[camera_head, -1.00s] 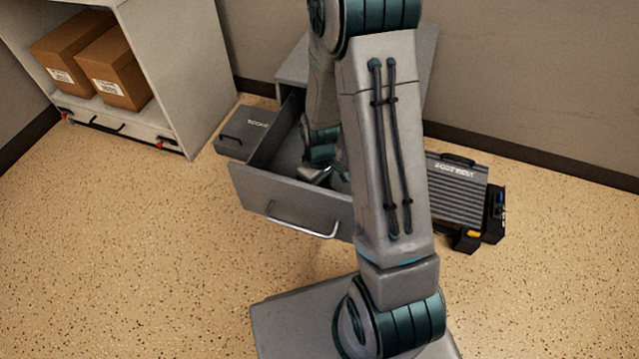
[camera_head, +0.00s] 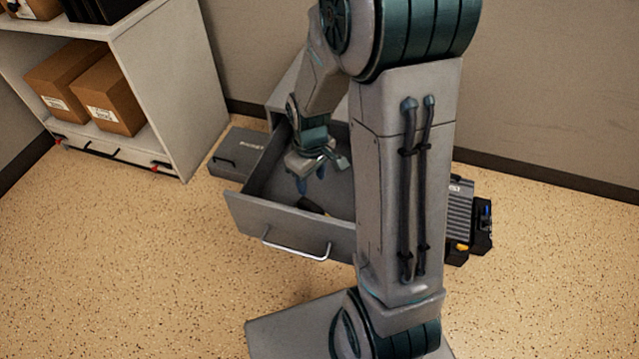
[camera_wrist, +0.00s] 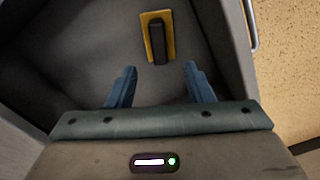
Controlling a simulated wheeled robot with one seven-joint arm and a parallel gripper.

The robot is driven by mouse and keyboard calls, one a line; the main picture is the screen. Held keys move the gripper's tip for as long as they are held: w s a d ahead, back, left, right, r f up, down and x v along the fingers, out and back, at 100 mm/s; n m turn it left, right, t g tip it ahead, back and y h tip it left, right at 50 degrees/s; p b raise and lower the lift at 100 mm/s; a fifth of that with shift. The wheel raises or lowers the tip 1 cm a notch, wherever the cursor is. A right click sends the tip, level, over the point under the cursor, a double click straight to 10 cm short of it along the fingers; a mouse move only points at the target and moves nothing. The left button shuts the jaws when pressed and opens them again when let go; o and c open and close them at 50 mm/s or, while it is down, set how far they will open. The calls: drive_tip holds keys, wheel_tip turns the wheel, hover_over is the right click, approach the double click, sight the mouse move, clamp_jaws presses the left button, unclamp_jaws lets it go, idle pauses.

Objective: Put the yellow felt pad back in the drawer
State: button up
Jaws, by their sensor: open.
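The yellow felt pad (camera_wrist: 145,22) lies on the floor of the open grey drawer (camera_wrist: 95,65), with a black block-like part on top of it. In the head view the drawer (camera_head: 285,226) is pulled out, and a small dark and yellow piece of the pad (camera_head: 312,206) shows inside it near the front. My gripper (camera_wrist: 160,82) is open and empty, its blue fingers pointing toward the pad but apart from it. In the head view my gripper (camera_head: 310,182) is over the drawer's inside. My arm hides the drawer's right part.
A white shelf (camera_head: 180,90) with cardboard boxes (camera_head: 105,95) stands at the left. A grey case (camera_head: 235,152) lies left of the drawer. A ribbed dark case (camera_head: 461,215) sits to the right, partly hidden. The speckled floor in front is clear.

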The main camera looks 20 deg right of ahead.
drive_tip(key=s+r+m+t, duration=0.1)
drive_tip(key=s+r+m, duration=0.4)
drive_tip(key=s+r, duration=0.8)
drive_tip(key=shift+a+m, duration=0.25)
drive_tip(key=shift+m, duration=0.05)
drive_tip(key=shift+w+r, duration=0.1)
